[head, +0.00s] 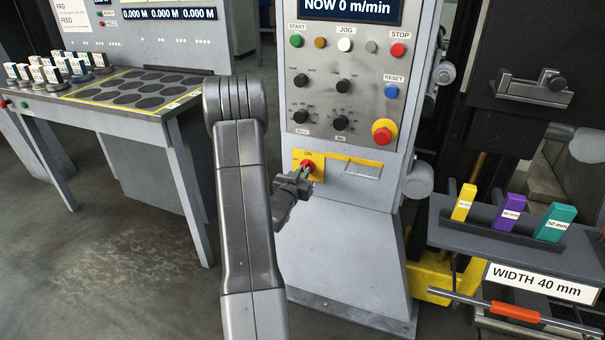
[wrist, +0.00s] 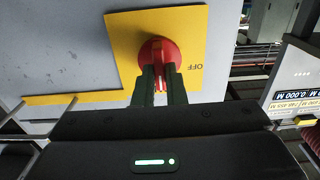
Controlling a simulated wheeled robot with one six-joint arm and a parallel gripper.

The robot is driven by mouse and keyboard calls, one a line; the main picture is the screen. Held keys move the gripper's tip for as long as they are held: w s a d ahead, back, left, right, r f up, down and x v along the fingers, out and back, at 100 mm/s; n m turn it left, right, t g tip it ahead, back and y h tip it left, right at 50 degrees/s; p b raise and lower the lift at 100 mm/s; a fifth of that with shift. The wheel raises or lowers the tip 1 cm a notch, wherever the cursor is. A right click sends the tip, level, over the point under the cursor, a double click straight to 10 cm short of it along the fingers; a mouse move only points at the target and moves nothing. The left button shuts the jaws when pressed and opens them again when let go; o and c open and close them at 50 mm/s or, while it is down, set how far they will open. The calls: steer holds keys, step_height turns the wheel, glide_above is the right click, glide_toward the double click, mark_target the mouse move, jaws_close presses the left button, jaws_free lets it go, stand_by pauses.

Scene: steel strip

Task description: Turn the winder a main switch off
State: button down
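The winder a main switch (head: 306,164) is a red rotary knob on a yellow plate, low on the front of the grey control column. "ON" is printed above it in the head view. In the wrist view the red knob (wrist: 158,54) shows upside down, with "OFF" to its right; its grip ridge stands upright in the picture. My gripper (head: 303,173) is at the knob. In the wrist view its two dark fingers (wrist: 160,78) stand close on either side of the ridge, which fills the narrow gap. The gripper hides the lower part of the plate.
A red emergency button (head: 384,132) and smaller knobs sit above on the column. A yellow-edged plate (head: 357,167) is right of the switch. A bench (head: 150,104) stands left, a rack of coloured blocks (head: 510,236) right. Floor is clear at left front.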

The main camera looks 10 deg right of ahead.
steer(key=shift+n, duration=0.4)
steer(key=n, duration=1.7)
steer(key=shift+w+a+f+p, duration=0.15)
steer(key=shift+a+f+p, duration=0.05)
steer(key=shift+f+p, duration=0.15)
stand_by(0.3)
steer(key=c, duration=1.5)
jaws_free()
